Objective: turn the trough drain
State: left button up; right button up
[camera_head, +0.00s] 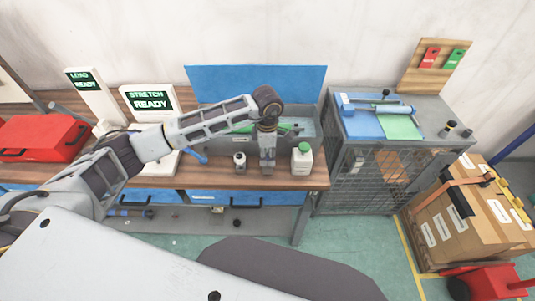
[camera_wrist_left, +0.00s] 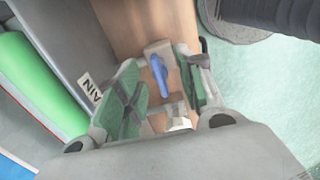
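The trough (camera_head: 307,128) is a grey basin with a raised blue lid (camera_head: 255,83) on the wooden bench. In the left wrist view its wall carries a partly hidden label (camera_wrist_left: 88,88), apparently reading DRAIN. A blue drain lever (camera_wrist_left: 160,75) on a pale fitting shows there beside the trough wall. My left gripper (camera_head: 267,168) points down at the trough's front, hiding the drain in the head view. In the left wrist view the left gripper (camera_wrist_left: 162,66) is open, its fingers either side of the lever with visible gaps. Contact is not apparent. My right gripper is not in view.
A small jar (camera_head: 239,160) and a white bottle with green cap (camera_head: 303,158) stand close on either side of the left gripper. A green roll (camera_wrist_left: 38,85) lies in the trough. A red case (camera_head: 40,138) is left; a mesh cabinet (camera_head: 375,170) stands right.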

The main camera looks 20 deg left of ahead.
pick_arm(q)
grip_shut()
jog(key=shift+n+b, duration=0.3)
jog(key=n+b, duration=0.3)
jog(key=n, duration=0.1)
jog(key=shift+f, duration=0.1)
jog(key=shift+n+b, duration=0.95)
jog(key=shift+n, duration=1.15)
grip_release()
